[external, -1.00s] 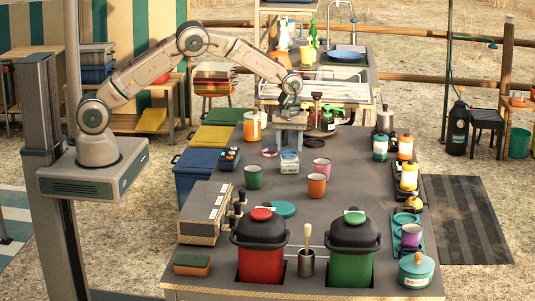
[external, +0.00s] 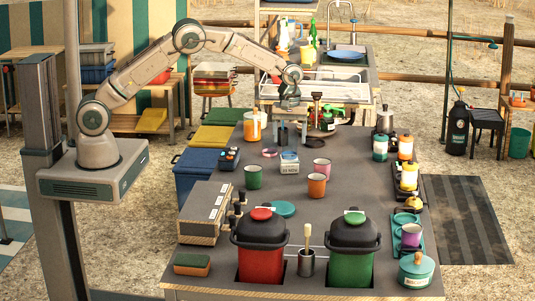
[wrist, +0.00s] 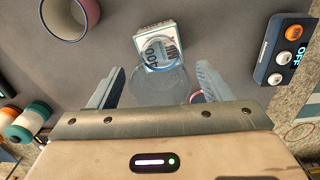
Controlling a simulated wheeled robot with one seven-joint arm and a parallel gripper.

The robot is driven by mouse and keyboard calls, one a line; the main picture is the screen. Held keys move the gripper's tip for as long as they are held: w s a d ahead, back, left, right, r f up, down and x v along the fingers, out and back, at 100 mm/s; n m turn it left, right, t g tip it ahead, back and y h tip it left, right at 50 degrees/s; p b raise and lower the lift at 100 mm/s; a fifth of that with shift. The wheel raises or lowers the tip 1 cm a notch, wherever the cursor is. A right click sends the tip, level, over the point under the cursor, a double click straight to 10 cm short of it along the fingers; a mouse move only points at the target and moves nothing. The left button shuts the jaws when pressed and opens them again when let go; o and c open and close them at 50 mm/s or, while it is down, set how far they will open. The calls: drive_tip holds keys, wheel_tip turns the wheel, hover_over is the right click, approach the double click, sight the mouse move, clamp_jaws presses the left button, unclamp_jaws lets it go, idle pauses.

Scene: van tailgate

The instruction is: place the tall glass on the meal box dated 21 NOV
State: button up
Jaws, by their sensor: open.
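The small white meal box (external: 289,168) stands on the grey counter, its small front label seeming to read 21 NOV. It also shows in the wrist view (wrist: 151,63). The tall glass (wrist: 174,86) is clear and hard to see. In the wrist view it appears upright on top of the box, its base within the lid area. In the external view only a faint bluish round shape shows on the box top. My gripper (external: 291,143) is above the box, open, with its fingers (wrist: 158,88) apart on either side of the glass.
A pink mug (external: 321,167), an orange mug (external: 316,186) and a green mug (external: 253,177) stand around the box. A dark button panel (external: 229,158) is at the counter's left edge. An orange-filled jar (external: 254,126) stands behind.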

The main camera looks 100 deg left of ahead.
wheel_tip(320, 180, up, 9)
drive_tip(key=b, duration=0.1)
drive_tip(key=s+d+r+m, duration=0.4)
drive_tip(key=s+d+r, duration=0.2)
drive_tip(key=r, duration=0.1)
drive_tip(key=s+d+r+m+t, duration=0.2)
drive_tip(key=s+d+r+m, duration=0.25)
drive_tip(key=s+d, duration=0.45)
drive_tip(key=s+d+f+m, duration=0.1)
drive_tip(key=s+d+m, duration=0.1)
drive_tip(key=s, duration=0.5)
drive_tip(key=s+d+f+m+t, duration=0.1)
drive_tip(key=s+d+m, duration=0.1)
drive_tip(key=s+m, duration=0.2)
drive_tip(key=s+d+f+m, duration=0.2)
drive_tip(key=s+d+m, duration=0.1)
drive_tip(key=s, duration=0.7)
drive_tip(key=shift+s+f+m, duration=0.1)
drive_tip(key=shift+f+m, duration=0.05)
drive_tip(key=shift+m, duration=0.1)
